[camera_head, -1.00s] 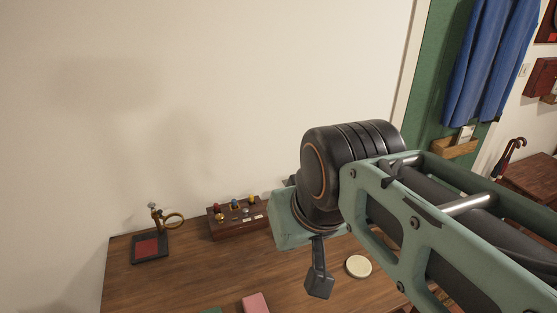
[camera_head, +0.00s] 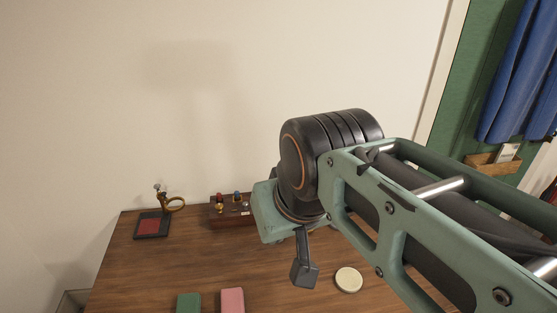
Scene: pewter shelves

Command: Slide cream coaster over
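The cream coaster (camera_head: 348,279) is a small round pale disc with a darker rim, lying flat on the brown wooden table (camera_head: 150,276). My gripper (camera_head: 305,274) hangs over the table just left of the coaster in the picture, with a gap between them. Only one dark finger shows clearly below the green wrist housing. The rest of the gripper is hidden by my own arm, so whether it is open or shut does not show. Nothing is seen held in it.
A pink block (camera_head: 232,300) and a green block (camera_head: 189,303) lie at the front. A dark wooden box with coloured knobs (camera_head: 230,210) stands at the back, left of my wrist. A black tray with a red pad and brass ring (camera_head: 152,226) sits back left. The left-middle table is clear.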

